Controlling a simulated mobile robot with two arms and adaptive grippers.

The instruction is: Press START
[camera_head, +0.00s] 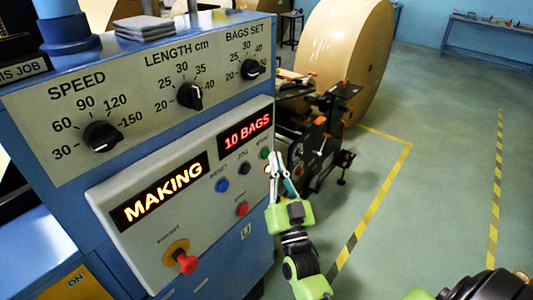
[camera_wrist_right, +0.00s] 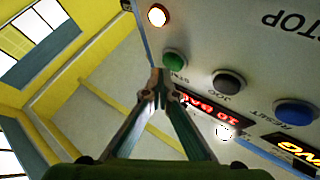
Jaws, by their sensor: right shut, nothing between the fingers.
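The green START button (camera_head: 264,153) is at the upper right of the blue machine's sloped control panel (camera_head: 130,225). The displays read MAKING (camera_head: 160,192) and 10 BAGS (camera_head: 246,131). My left gripper is not in view.
A black JOG button (camera_head: 245,168) and a blue RESET button (camera_head: 222,185) sit beside START. A red button (camera_head: 242,208) and a red mushroom knob (camera_head: 186,262) are lower. A large kraft roll (camera_head: 350,50) stands behind.

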